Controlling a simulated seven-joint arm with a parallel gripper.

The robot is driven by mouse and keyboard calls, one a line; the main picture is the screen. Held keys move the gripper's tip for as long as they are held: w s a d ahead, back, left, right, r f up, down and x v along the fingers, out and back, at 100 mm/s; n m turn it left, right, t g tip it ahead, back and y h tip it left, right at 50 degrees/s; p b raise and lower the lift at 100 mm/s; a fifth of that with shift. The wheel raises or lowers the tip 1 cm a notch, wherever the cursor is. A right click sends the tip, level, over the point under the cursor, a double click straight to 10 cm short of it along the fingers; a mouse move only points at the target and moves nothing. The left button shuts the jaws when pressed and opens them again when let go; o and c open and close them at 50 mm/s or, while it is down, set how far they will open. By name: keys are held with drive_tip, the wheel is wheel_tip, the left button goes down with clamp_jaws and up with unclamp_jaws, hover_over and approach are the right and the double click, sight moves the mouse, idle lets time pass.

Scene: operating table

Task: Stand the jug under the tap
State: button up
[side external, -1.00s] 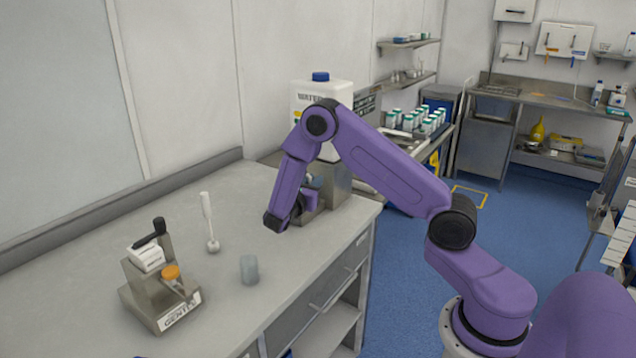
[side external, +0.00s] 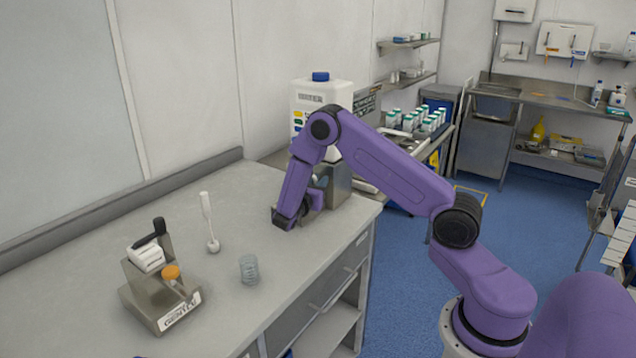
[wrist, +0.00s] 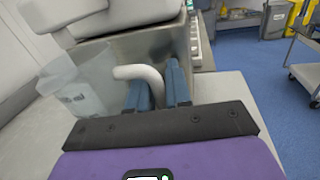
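A translucent jug (wrist: 85,92) with a pale curved handle (wrist: 138,72) stands out at the left of the wrist view. My gripper (wrist: 158,88) has its two blue fingers on either side of the handle, which fills the narrow gap between them; it looks shut on the handle. In the side view my gripper (side external: 283,218) is low over the counter, in front of the steel stand (side external: 339,183). The arm mostly hides the jug there. A white water container (side external: 312,97) with a blue cap sits on the stand. The tap cannot be made out.
A clear ribbed cup (side external: 249,270) stands on the counter (side external: 110,238). A steel holder (side external: 150,300) with an orange-capped item is at front left.

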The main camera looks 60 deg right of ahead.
drive_tip(key=o, duration=0.3)
drive_tip(key=shift+r, duration=0.15)
drive_tip(key=s+a, duration=0.2)
drive_tip(key=a, duration=1)
drive_tip(key=s+a+r+m+g+y, duration=0.1)
drive_tip(key=s+a+y, duration=0.4)
drive_tip(key=s, duration=0.6)
drive_tip(key=s+a+r+m+g+y, duration=0.1)
drive_tip(key=s+a+r+m+y, duration=0.2)
drive_tip(key=s, duration=0.8)
drive_tip(key=s+a+r+m+g+y, duration=0.1)
drive_tip(key=s+a+r+m+y, duration=0.1)
drive_tip(key=s+a+y, duration=0.6)
drive_tip(key=s+m+y, duration=0.1)
drive_tip(key=s+y, duration=0.1)
drive_tip(key=s, duration=0.1)
drive_tip(key=shift+w, duration=0.1)
